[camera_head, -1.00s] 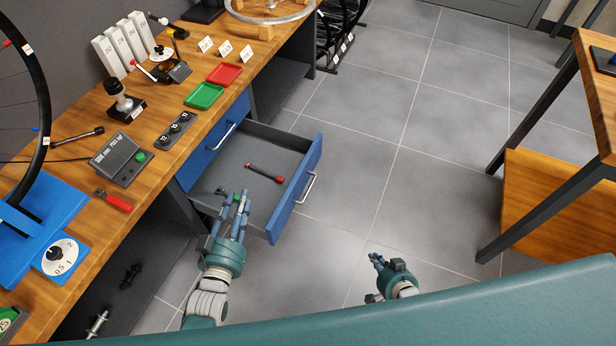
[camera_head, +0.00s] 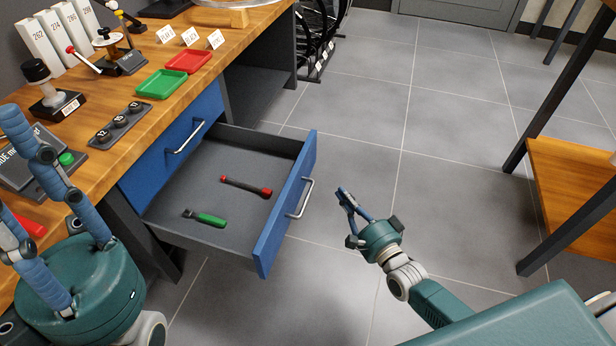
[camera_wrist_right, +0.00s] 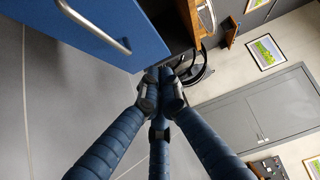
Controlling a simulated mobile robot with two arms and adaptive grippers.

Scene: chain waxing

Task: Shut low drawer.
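The low drawer (camera_head: 285,222) stands pulled out under the workbench, with a blue front and a silver handle (camera_head: 302,197). Inside lie a red-and-black tool (camera_head: 246,187) and a green-handled tool (camera_head: 205,217). My right gripper (camera_head: 346,197) is in front of the drawer, right of the handle and apart from it. Its fingers are drawn together and empty; in the right wrist view the fingertips (camera_wrist_right: 161,88) meet below the blue front (camera_wrist_right: 95,30). My left gripper (camera_head: 14,165) is large at the left edge, fingers spread, with nothing visible between them.
A closed blue upper drawer (camera_head: 172,152) sits above the low one. The benchtop (camera_head: 125,148) carries green (camera_head: 161,83) and red (camera_head: 188,61) trays and a dark block with knobs (camera_head: 119,123). Grey floor (camera_head: 340,150) is clear before the drawer. Another wooden table (camera_head: 570,180) stands right.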

